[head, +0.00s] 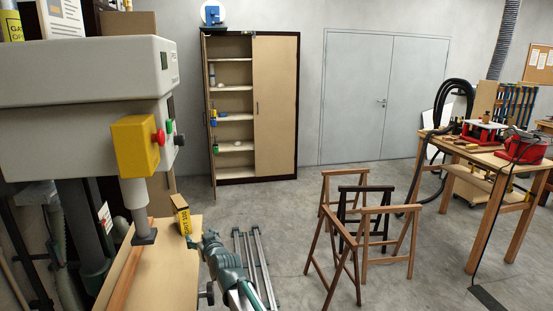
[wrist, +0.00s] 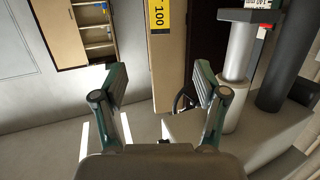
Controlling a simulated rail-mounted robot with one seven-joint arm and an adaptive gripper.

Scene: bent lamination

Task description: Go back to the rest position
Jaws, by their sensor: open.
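My gripper (wrist: 158,82) is open in the wrist view, its two fingers wide apart with nothing gripped between them. In the head view my gripper (head: 192,240) is at the right edge of the wooden machine table, small and partly hidden by my own arm. Just beyond it stands a tan block with a yellow grit label (head: 184,220). The block also shows in the wrist view (wrist: 168,62), upright beyond the gap between the fingers, its label reading 100. The gripper looks apart from it.
A large press machine (head: 85,75) with a yellow control box (head: 135,146) overhangs the wooden table (head: 170,275) at left. Wooden trestles (head: 362,215) stand to the right, with a workbench (head: 490,158) beyond. An open cabinet (head: 232,110) stands behind.

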